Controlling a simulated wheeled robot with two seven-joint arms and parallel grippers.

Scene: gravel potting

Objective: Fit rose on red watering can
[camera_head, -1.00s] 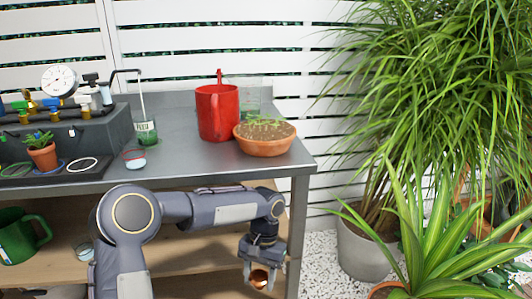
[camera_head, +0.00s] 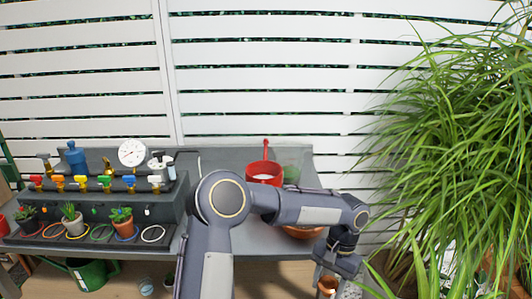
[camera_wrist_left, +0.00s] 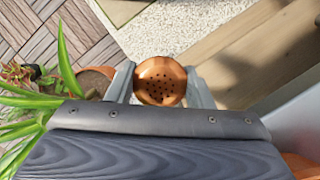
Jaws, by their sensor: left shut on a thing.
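The red watering can (camera_head: 264,172) stands upright on the bench, with its red spout rising behind it. My arm hides its lower part in the head view. The copper rose (camera_wrist_left: 160,82), a round head with small holes, is held between the two fingers of my left gripper (camera_wrist_left: 160,88). Its perforated face shows in the left wrist view. In the head view my left gripper (camera_head: 329,282) is in front of the bench near its right end, with the rose (camera_head: 328,286) low in its jaws, apart from the can. My right gripper is out of view.
A terracotta bowl (camera_head: 300,232) is partly hidden behind my forearm. Taps, a gauge (camera_head: 132,153) and small potted plants (camera_head: 122,222) fill the bench's left. A large grassy plant (camera_head: 455,130) crowds the right.

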